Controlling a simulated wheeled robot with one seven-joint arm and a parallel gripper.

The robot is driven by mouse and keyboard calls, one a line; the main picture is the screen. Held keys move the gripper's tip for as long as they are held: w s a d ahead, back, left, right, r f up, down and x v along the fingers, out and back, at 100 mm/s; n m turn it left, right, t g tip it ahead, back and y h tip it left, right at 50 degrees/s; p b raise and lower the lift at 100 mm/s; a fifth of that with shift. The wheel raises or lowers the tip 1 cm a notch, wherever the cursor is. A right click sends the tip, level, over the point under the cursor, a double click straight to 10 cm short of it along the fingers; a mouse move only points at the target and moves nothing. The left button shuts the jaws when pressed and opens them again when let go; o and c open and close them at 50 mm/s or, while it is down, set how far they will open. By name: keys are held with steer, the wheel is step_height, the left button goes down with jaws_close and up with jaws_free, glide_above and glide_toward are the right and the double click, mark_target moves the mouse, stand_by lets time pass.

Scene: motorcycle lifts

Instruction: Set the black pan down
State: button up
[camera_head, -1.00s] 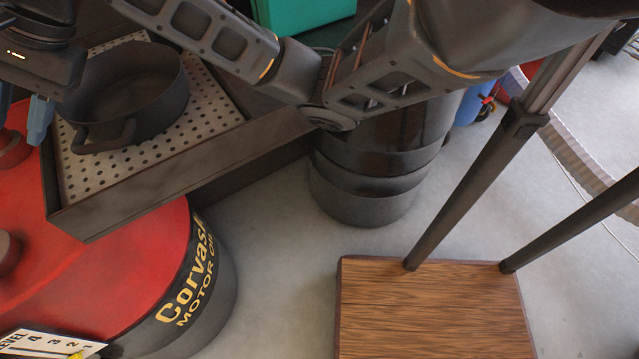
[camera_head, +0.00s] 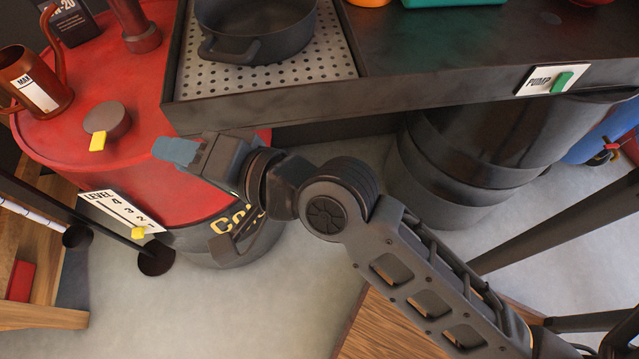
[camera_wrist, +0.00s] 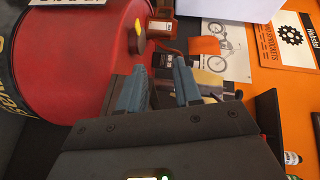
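The black pan (camera_head: 262,30) sits upright on a perforated metal tray surface (camera_head: 330,65) at the top of the head view, its near handle facing the front. Its top is cut off by the frame edge. My gripper (camera_head: 176,151) is below and left of the pan, apart from it, over the red drum's edge. In the wrist view my gripper (camera_wrist: 158,88) has its two blue fingers spread apart with nothing between them. The pan does not show in the wrist view.
A red oil drum (camera_head: 75,130) stands at left with a red jug (camera_head: 35,80) and a cap with a yellow tab on it. A dark bench (camera_head: 440,50) with a pump switch (camera_head: 552,80) extends right. Grey floor (camera_head: 300,270) is open below.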

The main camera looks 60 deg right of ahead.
steer(key=s+d+f+n+h, duration=0.1)
steer(key=s+d+n, duration=0.2)
steer(key=s+n, duration=0.4)
steer(key=s+d+f+n+g+h, duration=0.1)
steer(key=s+d+n, duration=0.2)
steer(key=s, duration=1.7)
steer(key=n, duration=0.4)
steer(key=shift+d+f, duration=0.15)
steer(key=shift+d, duration=0.25)
steer(key=shift+s, duration=0.1)
